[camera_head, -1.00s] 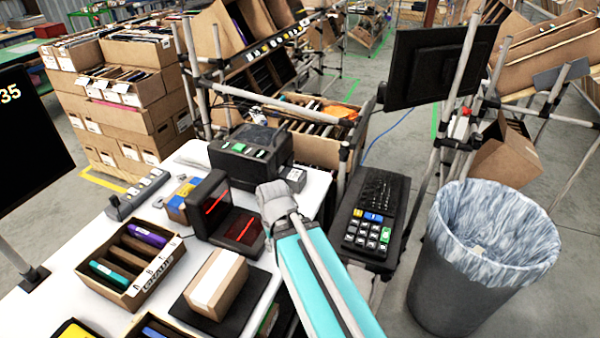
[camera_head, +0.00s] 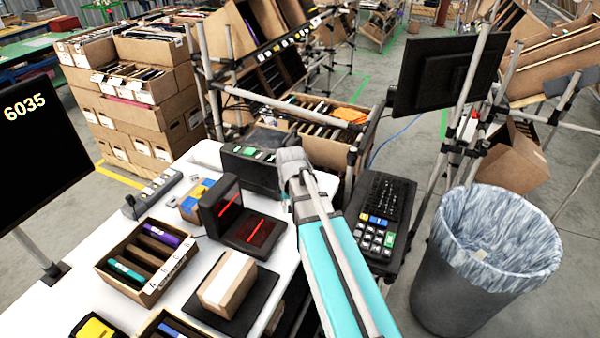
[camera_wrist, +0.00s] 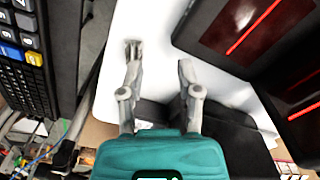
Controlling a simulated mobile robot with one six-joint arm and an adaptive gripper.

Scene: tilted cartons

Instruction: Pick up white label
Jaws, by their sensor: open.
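My gripper (camera_wrist: 160,62) is open and empty in the wrist view, its two grey fingers apart above a white tabletop. In the head view my arm reaches over the table's right edge and its fingers cannot be made out. A small carton (camera_head: 217,293) with a white strip (camera_head: 232,272) on top sits on a black pad, left of my arm. A white lettered label (camera_head: 170,271) is on the front of a divided box. I cannot tell which of these is the task's white label. No separate label shows between the fingers.
A black scanner (camera_head: 254,234) with red lines stands left of my arm, and a printer-like black device (camera_head: 250,168) behind it. A keypad (camera_head: 378,232) is close on the right. A lined bin (camera_head: 436,285) stands farther right.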

